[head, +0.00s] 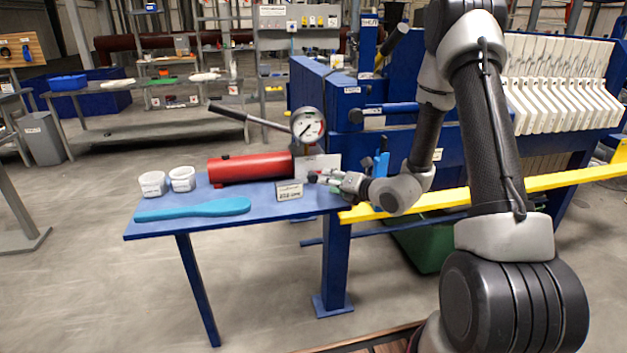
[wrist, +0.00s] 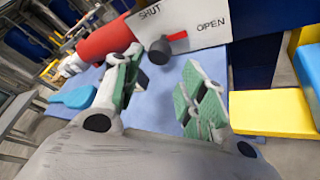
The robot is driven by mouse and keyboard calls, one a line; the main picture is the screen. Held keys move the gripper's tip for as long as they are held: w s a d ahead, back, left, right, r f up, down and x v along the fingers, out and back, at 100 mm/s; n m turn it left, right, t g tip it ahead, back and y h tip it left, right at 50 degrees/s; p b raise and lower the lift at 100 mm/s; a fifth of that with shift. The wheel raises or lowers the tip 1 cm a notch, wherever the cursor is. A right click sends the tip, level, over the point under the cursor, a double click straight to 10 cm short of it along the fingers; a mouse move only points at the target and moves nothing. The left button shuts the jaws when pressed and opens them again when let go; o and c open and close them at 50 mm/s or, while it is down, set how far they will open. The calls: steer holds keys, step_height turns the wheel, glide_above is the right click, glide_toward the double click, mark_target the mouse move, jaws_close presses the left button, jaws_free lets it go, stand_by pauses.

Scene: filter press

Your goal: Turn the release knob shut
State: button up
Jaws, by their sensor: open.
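The release knob (wrist: 159,51) is dark and round with a red lever (wrist: 178,36), in front of a white plate (wrist: 205,32) marked SHUT and OPEN in the wrist view. The red lever points up and right, towards the word OPEN. In the head view my gripper (head: 326,178) is at the right end of the blue table, by the white plate (head: 318,163); the knob is mostly hidden there.
A red cylinder (head: 250,168) with a pump lever and gauge (head: 307,125) lies left of the plate. A yellow rail (head: 560,180) runs right.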

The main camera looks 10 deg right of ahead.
mark_target(316, 178)
steer(key=x, duration=0.7)
steer(key=shift+w+a+f, duration=0.1)
steer(key=shift+w, duration=0.1)
steer(key=shift+c, duration=0.2)
steer(key=c, duration=0.7)
